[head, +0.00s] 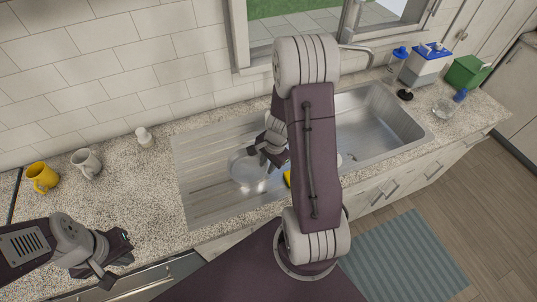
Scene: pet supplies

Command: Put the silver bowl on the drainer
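The silver bowl (246,172) is on the ribbed metal drainer (206,200), left of the sink, with its inside facing up. My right gripper (262,156) is at the bowl's upper right rim, pointing left and down. Its fingers overlap the rim in the picture; whether they grip it or are apart cannot be told. Whether the bowl rests flat or is slightly raised is also unclear. My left gripper (118,264) is open and empty over the front left of the counter. My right arm hides the right part of the drainer and the sink's left side.
A yellow mug (42,177), a grey mug (86,162) and a small white item (144,137) stand on the left counter. The sink (375,122) is right of my arm. A yellow item (287,178) shows partly beside it. Bottles and a green box (466,72) stand far right.

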